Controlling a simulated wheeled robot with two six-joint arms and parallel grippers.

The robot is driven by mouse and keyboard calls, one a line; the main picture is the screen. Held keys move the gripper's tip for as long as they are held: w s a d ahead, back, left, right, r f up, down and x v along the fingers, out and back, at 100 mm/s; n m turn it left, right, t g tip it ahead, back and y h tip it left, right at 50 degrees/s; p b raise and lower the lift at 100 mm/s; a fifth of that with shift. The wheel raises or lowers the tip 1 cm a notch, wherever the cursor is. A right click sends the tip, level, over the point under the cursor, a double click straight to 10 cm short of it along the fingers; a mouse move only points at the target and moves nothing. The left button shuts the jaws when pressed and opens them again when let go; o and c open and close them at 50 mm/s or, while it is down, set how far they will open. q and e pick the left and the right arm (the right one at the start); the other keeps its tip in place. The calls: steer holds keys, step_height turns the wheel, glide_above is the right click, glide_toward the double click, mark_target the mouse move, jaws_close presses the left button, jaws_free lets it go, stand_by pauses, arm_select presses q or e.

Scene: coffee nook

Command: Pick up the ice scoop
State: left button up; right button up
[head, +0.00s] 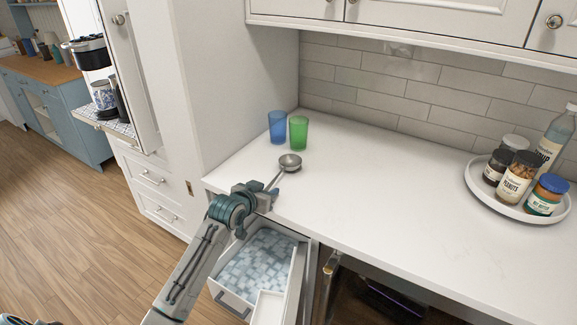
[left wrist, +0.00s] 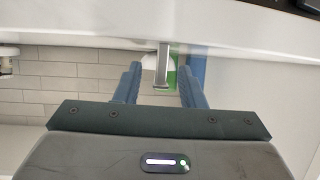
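The metal ice scoop (head: 290,162) rests on the white counter near its left end, with its bowl toward the cups and its thin handle pointing to the front edge. My left gripper (head: 270,194) is at the handle end, low over the counter's front edge. In the left wrist view, the two blue fingers of my left gripper (left wrist: 160,84) stand apart, and the scoop's handle (left wrist: 162,62) shows in the gap between them. Clear space shows on each side of the handle. My right gripper is not in view.
A blue cup (head: 277,127) and a green cup (head: 299,132) stand behind the scoop. An open ice drawer (head: 296,282) is below my left arm. A round tray (head: 482,190) with jars and a bottle is at right. The middle counter is clear.

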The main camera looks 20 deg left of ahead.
arm_select(q)
jaws_close()
steer(key=shift+r, duration=0.1)
